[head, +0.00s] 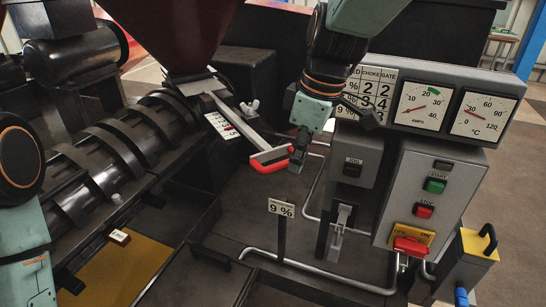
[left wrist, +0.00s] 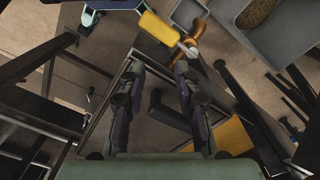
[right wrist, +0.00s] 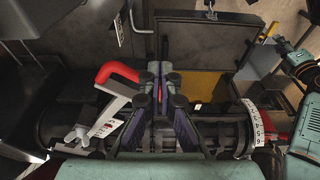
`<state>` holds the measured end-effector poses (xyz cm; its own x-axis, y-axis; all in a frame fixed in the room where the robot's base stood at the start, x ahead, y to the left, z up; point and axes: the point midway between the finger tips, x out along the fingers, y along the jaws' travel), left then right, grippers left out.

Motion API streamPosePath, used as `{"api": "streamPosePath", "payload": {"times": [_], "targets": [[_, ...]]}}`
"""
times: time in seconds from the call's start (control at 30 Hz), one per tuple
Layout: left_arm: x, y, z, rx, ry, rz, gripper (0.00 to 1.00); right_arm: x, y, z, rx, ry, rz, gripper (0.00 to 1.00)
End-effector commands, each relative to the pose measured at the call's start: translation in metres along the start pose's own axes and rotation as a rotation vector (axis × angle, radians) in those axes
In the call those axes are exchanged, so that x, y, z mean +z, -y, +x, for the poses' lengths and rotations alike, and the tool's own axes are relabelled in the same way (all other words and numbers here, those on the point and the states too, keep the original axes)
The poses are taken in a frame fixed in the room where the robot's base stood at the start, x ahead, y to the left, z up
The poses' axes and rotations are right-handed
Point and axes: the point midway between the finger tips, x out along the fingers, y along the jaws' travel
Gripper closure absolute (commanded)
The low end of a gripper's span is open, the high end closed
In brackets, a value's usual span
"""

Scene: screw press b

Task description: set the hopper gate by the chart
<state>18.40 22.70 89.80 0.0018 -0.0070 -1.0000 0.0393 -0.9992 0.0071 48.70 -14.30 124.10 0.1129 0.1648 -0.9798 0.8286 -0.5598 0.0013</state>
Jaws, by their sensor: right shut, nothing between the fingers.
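The hopper gate lever (head: 238,122) is a pale bar with a red handle (head: 270,160), below the dark red hopper (head: 180,30). A white numbered scale plate (head: 220,125) sits under the bar; its digits are too small to read surely. My right gripper (head: 297,163) is shut and empty, close beside the handle's end; in the right wrist view the handle (right wrist: 118,72) lies left of the fingers (right wrist: 157,72). My left gripper (left wrist: 163,70) is open and empty.
A grey control panel (head: 437,185) carries two dials, start and stop buttons and a red switch (head: 410,246). The ribbed press barrel (head: 110,150) lies at left. A wing nut (head: 249,107) stands near the lever. Dark floor shows between press and panel.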

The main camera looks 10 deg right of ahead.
Motion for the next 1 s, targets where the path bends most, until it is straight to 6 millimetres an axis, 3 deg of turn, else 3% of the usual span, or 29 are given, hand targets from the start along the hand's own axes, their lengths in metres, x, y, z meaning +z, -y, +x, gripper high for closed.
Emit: {"api": "streamPosePath", "payload": {"times": [0.27,1.0], "targets": [[0.000,0.000,0.003,0.000,0.000,0.000,0.68,0.001,0.000,0.004,0.000,0.000,0.000,1.00],[0.000,0.000,0.027,0.000,0.000,0.000,0.68,0.008,0.000,0.041,-0.001,0.000,0.000,1.00]]}}
